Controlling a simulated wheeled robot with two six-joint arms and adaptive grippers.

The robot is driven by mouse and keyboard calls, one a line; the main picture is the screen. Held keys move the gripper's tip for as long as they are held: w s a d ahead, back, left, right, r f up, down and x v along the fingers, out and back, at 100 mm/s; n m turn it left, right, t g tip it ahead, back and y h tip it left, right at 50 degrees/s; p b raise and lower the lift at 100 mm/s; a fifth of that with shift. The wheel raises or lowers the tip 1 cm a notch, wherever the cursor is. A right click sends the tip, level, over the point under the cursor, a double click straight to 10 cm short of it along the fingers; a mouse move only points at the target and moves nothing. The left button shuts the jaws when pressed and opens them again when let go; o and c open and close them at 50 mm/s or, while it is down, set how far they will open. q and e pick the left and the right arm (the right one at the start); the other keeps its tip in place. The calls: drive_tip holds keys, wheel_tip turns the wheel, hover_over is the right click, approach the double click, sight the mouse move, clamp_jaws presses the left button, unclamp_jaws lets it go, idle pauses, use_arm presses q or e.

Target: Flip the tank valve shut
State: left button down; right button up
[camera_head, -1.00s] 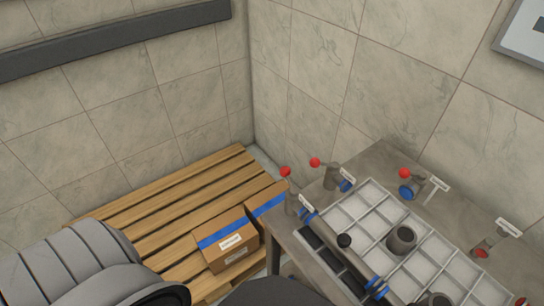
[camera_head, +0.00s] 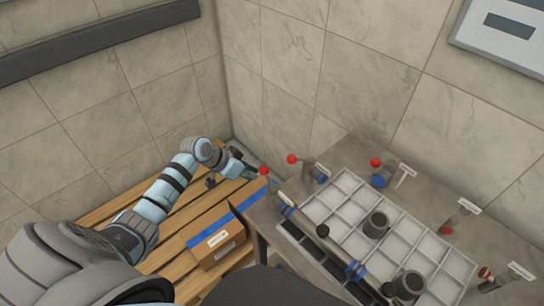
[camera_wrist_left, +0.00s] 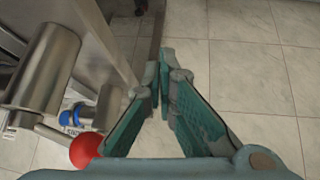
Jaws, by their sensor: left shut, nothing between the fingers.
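Several grey valves with red-knobbed levers stand along the table. Their labels are too small to read, so I cannot tell which is the tank valve. The nearest valve has its red knob (camera_head: 264,170) at the table's left corner. My left gripper (camera_head: 252,171) is shut and empty, just left of that knob. A grey valve cylinder (camera_wrist_left: 42,68) shows at the left there. My right gripper is not in view.
Other red knobs stand behind (camera_head: 291,159) and farther right (camera_head: 376,162). A white gridded tray (camera_head: 345,178) holds dark cylinders. A cardboard box (camera_head: 222,250) with blue tape sits on a wooden pallet (camera_head: 105,207). Tiled walls close off the back.

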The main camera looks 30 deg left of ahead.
use_arm(q)
wheel_tip(320, 180, up, 13)
drive_tip(key=w+d+m+h, duration=0.1)
drive_tip(key=d+m+h, duration=0.1)
drive_tip(key=d+m, duration=0.15)
wheel_tip(320, 180, up, 5)
drive_tip(key=m+g+h+p, duration=0.1)
drive_tip(key=m, duration=0.3)
hover_over(268, 177)
drive_tip(key=a, duration=0.2)
drive_tip(key=shift+w+a+f+n, duration=0.15)
drive_tip(key=shift+w+f+n, duration=0.15)
drive_tip(key=shift+w, duration=0.1)
drive_tip(key=shift+w+f, duration=0.1)
drive_tip(key=shift+f, duration=0.1)
drive_tip(key=x, duration=1)
drive_tip(key=s+a, duration=0.2)
drive_tip(key=a, duration=0.1)
drive_tip(key=shift+s+a+f, duration=0.1)
drive_tip(key=shift+s+f, duration=0.15)
drive_tip(key=shift+s, duration=0.1)
drive_tip(key=shift+w, duration=0.1)
